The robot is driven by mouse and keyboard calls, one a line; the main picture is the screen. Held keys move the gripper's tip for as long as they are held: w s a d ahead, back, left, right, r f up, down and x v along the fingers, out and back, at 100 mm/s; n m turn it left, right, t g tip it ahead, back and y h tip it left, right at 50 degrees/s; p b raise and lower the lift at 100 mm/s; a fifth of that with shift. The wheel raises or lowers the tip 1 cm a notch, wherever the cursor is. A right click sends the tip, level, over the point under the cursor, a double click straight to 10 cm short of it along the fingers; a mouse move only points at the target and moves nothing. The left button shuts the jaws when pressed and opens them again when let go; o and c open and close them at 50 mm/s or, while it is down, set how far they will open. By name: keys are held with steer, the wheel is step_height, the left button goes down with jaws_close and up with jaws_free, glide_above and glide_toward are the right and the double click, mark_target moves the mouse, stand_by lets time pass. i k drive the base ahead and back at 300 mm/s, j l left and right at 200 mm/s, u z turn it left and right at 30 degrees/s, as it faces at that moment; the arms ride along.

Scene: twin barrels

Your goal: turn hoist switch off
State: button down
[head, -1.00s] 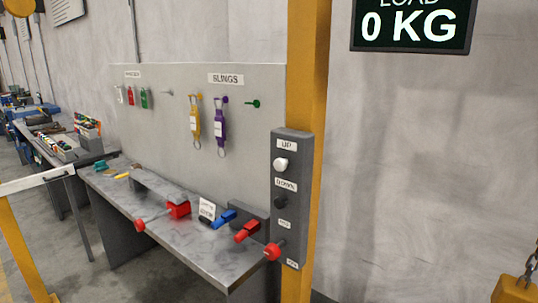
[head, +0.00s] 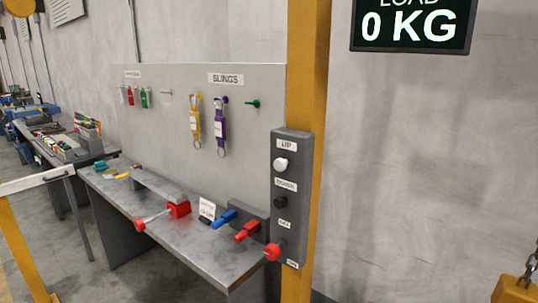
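The hoist control box (head: 292,199) is a tall grey panel fixed to a yellow post. It has a white button (head: 281,164) under an UP label and a black button (head: 280,202) under a DOWN label. Lower down, a red switch knob (head: 272,251) sticks out to the left, between two small labels that are hard to read, probably OFF above and ON below. My gripper is not in view.
A yellow post (head: 304,70) stands behind the box. A grey workbench (head: 190,250) with red and blue tools lies to its left, under a pegboard with slings. A display (head: 412,25) reads 0 KG. A yellow hook block (head: 516,289) hangs at lower right.

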mark_target(272, 251)
steer(key=z, duration=0.45)
steer(key=j+z, duration=0.1)
steer(key=z, duration=0.35)
steer(key=k+z, duration=0.1)
steer(key=z, duration=1.25)
steer(key=k+j+u, duration=0.1)
steer(key=u, duration=2.35)
steer(key=j+z, duration=0.15)
steer(key=z, duration=0.3)
steer(key=j+z, duration=0.2)
steer(key=z, duration=0.25)
steer(key=j+z, duration=0.15)
steer(key=z, duration=0.25)
